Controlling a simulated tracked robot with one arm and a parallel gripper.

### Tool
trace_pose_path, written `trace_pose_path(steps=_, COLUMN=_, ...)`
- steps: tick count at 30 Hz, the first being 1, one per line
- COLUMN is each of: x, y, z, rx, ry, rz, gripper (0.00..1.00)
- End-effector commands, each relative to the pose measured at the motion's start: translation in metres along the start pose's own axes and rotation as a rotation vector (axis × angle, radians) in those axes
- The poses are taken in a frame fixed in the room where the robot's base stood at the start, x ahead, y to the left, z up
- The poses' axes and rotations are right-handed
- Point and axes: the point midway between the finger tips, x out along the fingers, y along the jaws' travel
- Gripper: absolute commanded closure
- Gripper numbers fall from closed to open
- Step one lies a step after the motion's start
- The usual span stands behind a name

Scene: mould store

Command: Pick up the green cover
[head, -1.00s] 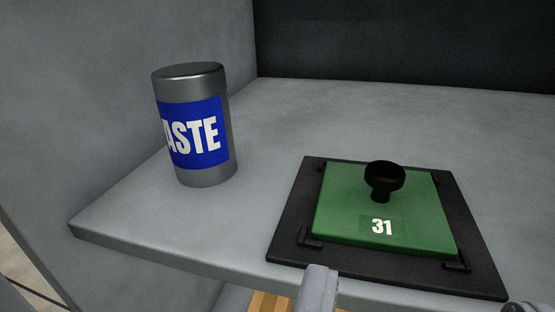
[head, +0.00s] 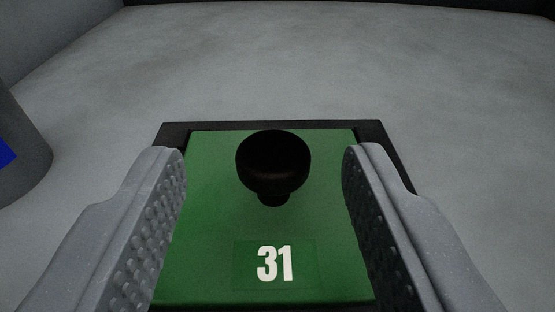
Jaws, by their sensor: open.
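The green cover (head: 215,225) is a flat square plate marked "31", with a black round knob (head: 273,160) standing up from it. It sits in a black frame (head: 385,150) on the grey shelf. My gripper (head: 264,165) is open, with one ridged finger on each side of the knob. The knob is about midway between the fingers, with a clear gap on both sides. The fingers hide parts of the cover's left and right edges and of the frame.
A grey metal can (head: 25,150) with a blue label stands on the shelf at the left, partly out of view. The grey shelf (head: 280,70) is bare behind the frame and to its right. A wall is at the far left, and a dark back edge runs along the top.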

Motion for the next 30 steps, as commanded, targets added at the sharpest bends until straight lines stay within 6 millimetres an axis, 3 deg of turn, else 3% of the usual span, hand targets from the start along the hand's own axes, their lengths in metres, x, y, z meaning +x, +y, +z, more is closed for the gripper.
trace_pose_path(steps=7, x=0.032, y=0.003, z=0.004, rx=0.0, ry=0.001, rz=0.0, gripper=0.52)
trace_pose_path(steps=16, x=0.037, y=0.003, z=0.003, rx=0.0, ry=0.0, rz=0.0, gripper=0.52)
trace_pose_path(steps=21, x=0.037, y=0.003, z=0.002, rx=0.0, ry=0.001, rz=0.0, gripper=0.99)
trace_pose_path(steps=30, x=0.037, y=0.002, z=0.002, rx=0.0, ry=0.001, rz=-0.001, gripper=1.0)
